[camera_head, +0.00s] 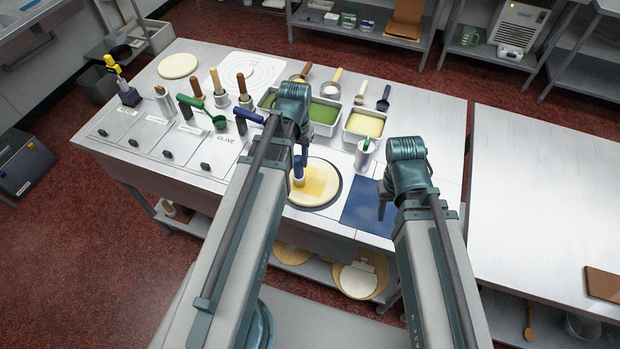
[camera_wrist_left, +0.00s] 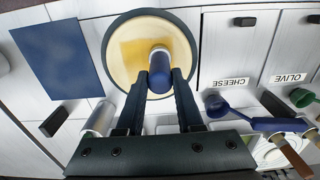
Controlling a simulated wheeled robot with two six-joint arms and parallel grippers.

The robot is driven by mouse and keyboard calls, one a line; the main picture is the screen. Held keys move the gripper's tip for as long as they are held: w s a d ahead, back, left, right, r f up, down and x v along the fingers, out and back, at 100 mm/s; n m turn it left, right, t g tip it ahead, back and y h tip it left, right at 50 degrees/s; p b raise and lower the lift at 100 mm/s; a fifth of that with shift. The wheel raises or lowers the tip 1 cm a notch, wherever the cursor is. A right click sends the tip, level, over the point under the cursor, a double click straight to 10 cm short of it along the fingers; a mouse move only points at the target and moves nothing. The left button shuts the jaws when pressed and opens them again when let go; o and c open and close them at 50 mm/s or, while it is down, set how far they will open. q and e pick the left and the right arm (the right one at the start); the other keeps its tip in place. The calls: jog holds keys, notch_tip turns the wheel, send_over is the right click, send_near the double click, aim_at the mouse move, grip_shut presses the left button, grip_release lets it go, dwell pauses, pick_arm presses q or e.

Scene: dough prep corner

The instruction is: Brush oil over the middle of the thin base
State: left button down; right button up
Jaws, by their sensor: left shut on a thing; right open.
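The thin base (camera_head: 308,200) is a pale round of dough on a dark round plate (camera_head: 339,184) near the front of the counter. It also shows in the left wrist view (camera_wrist_left: 150,24). A yellow oil patch (camera_head: 322,180) with straight-looking edges covers its middle. My left gripper (camera_head: 299,160) is shut on an upright blue-handled brush (camera_wrist_left: 160,72). The brush's lower end is over the oil patch; I cannot tell whether it touches. My right gripper (camera_head: 384,203) is open and empty, low over the blue mat (camera_head: 366,215) to the right of the base.
Tubs of green (camera_head: 324,115) and pale yellow (camera_head: 365,124) filling stand behind the base. A metal cup (camera_head: 364,154) stands between base and right arm.

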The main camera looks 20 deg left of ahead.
pick_arm(q)
jog(key=shift+r, duration=0.15)
pick_arm(e)
jog(key=shift+r, duration=0.15)
pick_arm(q)
notch_tip(320, 180, up, 7)
jog(key=p, duration=0.7)
jog(key=shift+r, duration=0.1)
pick_arm(e)
notch_tip(320, 180, up, 7)
